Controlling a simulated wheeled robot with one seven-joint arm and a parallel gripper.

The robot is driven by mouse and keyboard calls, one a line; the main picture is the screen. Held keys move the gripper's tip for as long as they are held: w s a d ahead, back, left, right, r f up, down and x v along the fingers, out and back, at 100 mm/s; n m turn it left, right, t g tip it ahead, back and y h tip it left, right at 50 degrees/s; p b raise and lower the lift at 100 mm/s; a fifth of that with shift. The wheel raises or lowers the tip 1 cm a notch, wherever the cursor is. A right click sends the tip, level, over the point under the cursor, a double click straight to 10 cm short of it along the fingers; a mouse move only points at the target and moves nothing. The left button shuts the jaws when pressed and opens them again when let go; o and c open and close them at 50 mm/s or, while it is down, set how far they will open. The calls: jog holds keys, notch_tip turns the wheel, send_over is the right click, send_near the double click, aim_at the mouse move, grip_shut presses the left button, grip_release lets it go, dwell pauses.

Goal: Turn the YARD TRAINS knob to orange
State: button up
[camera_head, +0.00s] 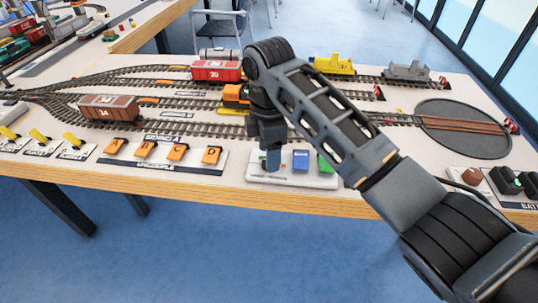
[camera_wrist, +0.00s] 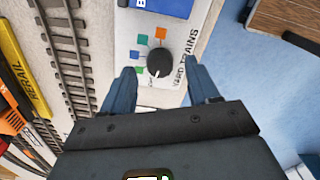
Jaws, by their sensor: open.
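The YARD TRAINS knob (camera_wrist: 160,62) is round and black on a white panel (camera_wrist: 202,22) in the wrist view. In the head view my gripper (camera_head: 272,158) points down over the panel (camera_head: 318,181) and hides the knob.
Orange switches (camera_head: 178,152) stand to the left. Tracks with a brown wagon (camera_head: 108,108) and a red wagon (camera_head: 216,71) run behind. A turntable (camera_head: 465,128) lies right.

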jog(key=shift+f, duration=0.85)
jog(key=shift+c, duration=0.2)
jog(key=c, duration=1)
